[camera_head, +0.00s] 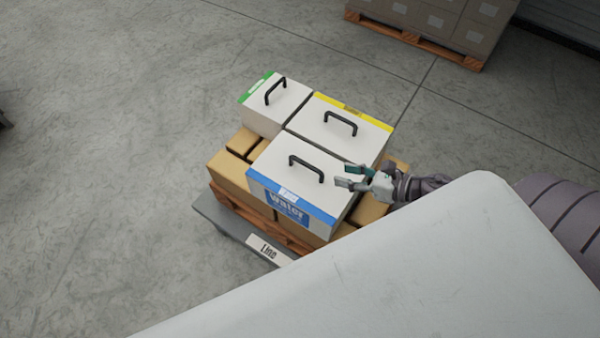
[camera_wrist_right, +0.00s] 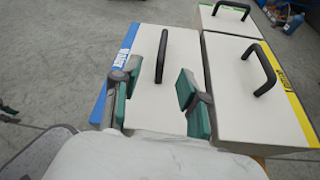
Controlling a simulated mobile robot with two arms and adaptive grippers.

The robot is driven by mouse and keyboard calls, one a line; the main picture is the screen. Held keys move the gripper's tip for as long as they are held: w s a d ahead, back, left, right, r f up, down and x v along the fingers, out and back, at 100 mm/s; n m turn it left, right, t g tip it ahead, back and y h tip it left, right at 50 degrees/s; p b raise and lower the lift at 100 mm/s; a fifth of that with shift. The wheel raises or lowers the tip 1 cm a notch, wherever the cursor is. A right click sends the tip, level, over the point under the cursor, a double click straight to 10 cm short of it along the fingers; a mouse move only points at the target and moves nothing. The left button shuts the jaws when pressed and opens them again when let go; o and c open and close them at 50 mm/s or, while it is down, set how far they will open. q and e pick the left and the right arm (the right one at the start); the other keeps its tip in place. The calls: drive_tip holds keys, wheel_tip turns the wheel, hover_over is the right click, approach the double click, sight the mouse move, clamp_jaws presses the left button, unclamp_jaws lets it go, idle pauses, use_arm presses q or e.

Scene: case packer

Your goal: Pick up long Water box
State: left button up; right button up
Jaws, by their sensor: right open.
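The long Water box (camera_head: 280,170) is white with a blue band and a "Water" label on its front edge. It sits at the front of a stack, with a black handle (camera_head: 306,168) upright on its lid. My right gripper (camera_head: 345,177) is open over the right part of its lid, to the right of the handle and apart from it. In the right wrist view the Water box (camera_wrist_right: 160,95) lies beyond the open fingers (camera_wrist_right: 155,95), and its handle (camera_wrist_right: 163,55) stands ahead between them. My left gripper is not in view.
A yellow-banded white box (camera_head: 335,130) and a green-banded white box (camera_head: 270,105) stand close behind, each with a black handle. Brown cartons (camera_head: 228,172) lie underneath, on a pallet over a grey base (camera_head: 215,215). Another loaded pallet (camera_head: 425,40) stands far back. The floor left is clear.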

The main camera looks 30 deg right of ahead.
sight(305, 162)
drive_tip(key=p+x, duration=0.1)
drive_tip(key=x, duration=0.4)
drive_tip(key=shift+w+a+r, duration=0.1)
drive_tip(key=shift+a+r, duration=0.05)
drive_tip(key=shift+a, duration=0.05)
drive_tip(key=shift+p+x, duration=0.5)
drive_tip(key=shift+x, duration=1.5)
drive_tip(key=x, duration=0.4)
drive_tip(key=shift+w+d+f+p, duration=0.1)
drive_tip(key=shift+d+f+p, duration=0.15)
drive_tip(key=shift+d+p, duration=0.15)
drive_tip(key=shift+c, duration=0.5)
clamp_jaws()
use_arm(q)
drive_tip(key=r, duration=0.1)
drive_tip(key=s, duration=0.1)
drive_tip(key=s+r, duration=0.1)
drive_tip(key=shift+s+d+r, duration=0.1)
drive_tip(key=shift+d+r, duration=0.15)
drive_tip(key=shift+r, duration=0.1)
use_arm(e)
drive_tip(key=shift+w+r, duration=0.1)
drive_tip(key=shift+r, duration=0.05)
